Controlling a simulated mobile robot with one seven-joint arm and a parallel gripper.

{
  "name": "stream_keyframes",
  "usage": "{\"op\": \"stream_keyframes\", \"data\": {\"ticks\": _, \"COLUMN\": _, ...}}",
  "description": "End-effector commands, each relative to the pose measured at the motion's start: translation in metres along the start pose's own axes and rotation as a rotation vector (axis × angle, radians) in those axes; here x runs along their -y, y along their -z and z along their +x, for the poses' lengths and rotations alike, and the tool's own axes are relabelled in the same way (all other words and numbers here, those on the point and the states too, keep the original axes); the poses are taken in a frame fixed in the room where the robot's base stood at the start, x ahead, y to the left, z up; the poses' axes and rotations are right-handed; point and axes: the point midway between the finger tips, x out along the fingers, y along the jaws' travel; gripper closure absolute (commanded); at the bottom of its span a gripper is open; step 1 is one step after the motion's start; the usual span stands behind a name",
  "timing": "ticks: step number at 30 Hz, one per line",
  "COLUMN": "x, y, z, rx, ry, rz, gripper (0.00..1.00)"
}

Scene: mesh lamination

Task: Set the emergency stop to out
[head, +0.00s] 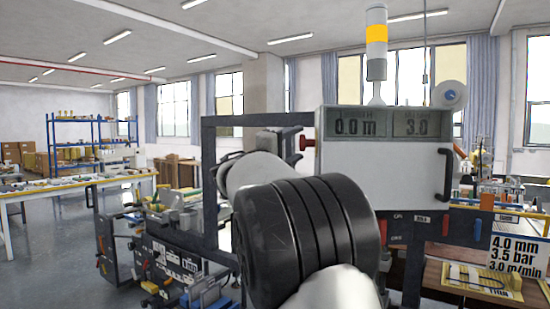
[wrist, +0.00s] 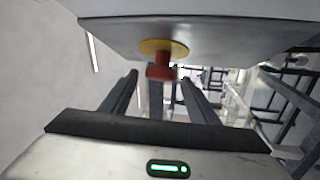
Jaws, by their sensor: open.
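The emergency stop is a red button (wrist: 161,70) on a yellow round plate (wrist: 164,48) in the wrist view. It sticks out from the underside of a grey panel as pictured there. In the head view a red knob (head: 308,143) shows on the left side of the grey display box (head: 365,168). My gripper (wrist: 159,76) is open and empty, with one dark finger on each side of the button in the picture. I cannot tell whether the fingertips reach around it or touch it. In the head view my arm hides much of the gripper.
The display box carries a signal lamp (head: 376,45) with a yellow band on top and a dark handle (head: 447,175) at its right. A dark frame (head: 209,185) stands to the left of the box. A long workbench (head: 75,185) lies far left, with open floor before it.

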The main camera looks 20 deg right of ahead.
Motion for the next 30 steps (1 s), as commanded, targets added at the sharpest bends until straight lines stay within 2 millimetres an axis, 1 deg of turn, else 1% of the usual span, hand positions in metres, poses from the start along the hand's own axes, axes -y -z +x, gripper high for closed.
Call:
{"op": "stream_keyframes", "data": {"ticks": 1, "x": 0.002, "y": 0.001, "z": -0.012, "rx": -0.004, "ry": 0.001, "rz": 0.001, "gripper": 0.45}}
{"op": "stream_keyframes", "data": {"ticks": 12, "x": 0.001, "y": 0.001, "z": -0.102, "rx": -0.005, "ry": 0.002, "rz": 0.002, "gripper": 0.45}}
{"op": "stream_keyframes", "data": {"ticks": 15, "x": 0.001, "y": 0.000, "z": -0.122, "rx": -0.004, "ry": 0.001, "rz": 0.002, "gripper": 0.45}}
{"op": "stream_keyframes", "data": {"ticks": 18, "x": 0.001, "y": 0.001, "z": -0.138, "rx": -0.004, "ry": 0.001, "rz": 0.001, "gripper": 0.45}}
{"op": "stream_keyframes", "data": {"ticks": 21, "x": 0.000, "y": 0.000, "z": -0.148, "rx": -0.002, "ry": 0.000, "rz": 0.001, "gripper": 0.45}}
{"op": "stream_keyframes", "data": {"ticks": 24, "x": 0.000, "y": 0.000, "z": -0.154, "rx": -0.002, "ry": 0.001, "rz": 0.001, "gripper": 0.45}}
{"op": "stream_keyframes", "data": {"ticks": 30, "x": 0.000, "y": 0.000, "z": -0.156, "rx": -0.001, "ry": 0.000, "rz": 0.001, "gripper": 0.45}}
